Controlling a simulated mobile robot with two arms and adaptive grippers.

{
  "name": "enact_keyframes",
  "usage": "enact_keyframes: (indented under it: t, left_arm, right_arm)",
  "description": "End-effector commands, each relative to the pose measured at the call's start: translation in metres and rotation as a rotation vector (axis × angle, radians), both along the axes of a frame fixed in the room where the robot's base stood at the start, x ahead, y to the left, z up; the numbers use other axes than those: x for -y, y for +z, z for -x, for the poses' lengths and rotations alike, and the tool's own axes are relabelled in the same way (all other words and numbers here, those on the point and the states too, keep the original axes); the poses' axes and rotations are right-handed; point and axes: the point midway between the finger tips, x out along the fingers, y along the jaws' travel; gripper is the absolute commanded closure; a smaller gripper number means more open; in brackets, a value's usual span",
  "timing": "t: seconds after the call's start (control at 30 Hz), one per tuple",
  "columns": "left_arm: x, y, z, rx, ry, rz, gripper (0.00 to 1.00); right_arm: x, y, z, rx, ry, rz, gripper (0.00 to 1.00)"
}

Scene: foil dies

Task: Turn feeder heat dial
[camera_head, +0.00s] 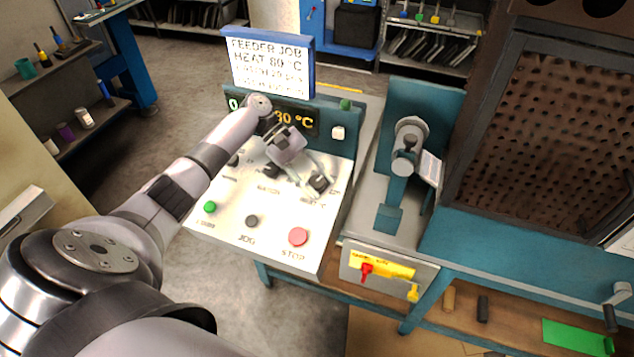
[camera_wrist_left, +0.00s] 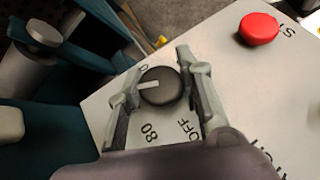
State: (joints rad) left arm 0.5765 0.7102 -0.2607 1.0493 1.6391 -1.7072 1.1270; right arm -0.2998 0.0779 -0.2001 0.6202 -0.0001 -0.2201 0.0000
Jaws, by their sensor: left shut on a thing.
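The feeder heat dial (camera_head: 319,183) is a black knob on the right side of the white sloped control panel (camera_head: 268,205). In the left wrist view the dial (camera_wrist_left: 165,92) has a white pointer mark directed to the left, with "80" and "OFF" printed near it. My left gripper (camera_head: 316,186) is shut on the dial, one finger on each side of it. The panel's display (camera_head: 297,118) shows orange digits, which read like 80 °C but are partly covered by my arm. The sign (camera_head: 268,66) above reads "FEEDER JOB" and a heat value near 80 °C.
A red stop button (camera_head: 298,237), a black jog button (camera_head: 252,221) and a green button (camera_head: 210,207) sit on the panel's lower part. More black knobs lie left of the dial, partly under my arm. A teal machine (camera_head: 395,205) stands close on the right.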

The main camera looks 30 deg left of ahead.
Motion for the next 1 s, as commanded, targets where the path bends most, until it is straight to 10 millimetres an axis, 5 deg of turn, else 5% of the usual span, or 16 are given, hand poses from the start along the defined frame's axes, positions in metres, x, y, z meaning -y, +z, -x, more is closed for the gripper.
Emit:
enact_keyframes:
  t: [0.7,0.73,1.0]
  left_arm:
    - [0.0,-0.0004,0.0,-0.005,-0.075,-0.025,0.94]
    - [0.0,-0.0004,0.0,-0.005,-0.075,-0.025,0.66]
    - [0.0,-0.0005,0.0001,-0.005,-0.074,-0.024,0.48]
  right_arm:
    - [0.0019,-0.0018,0.0002,-0.001,0.001,0.002,0.6]
    - [0.0021,-0.0018,0.0002,-0.001,0.001,0.002,0.6]
    - [0.0027,-0.0018,0.0003,0.0,0.001,0.003,0.6]
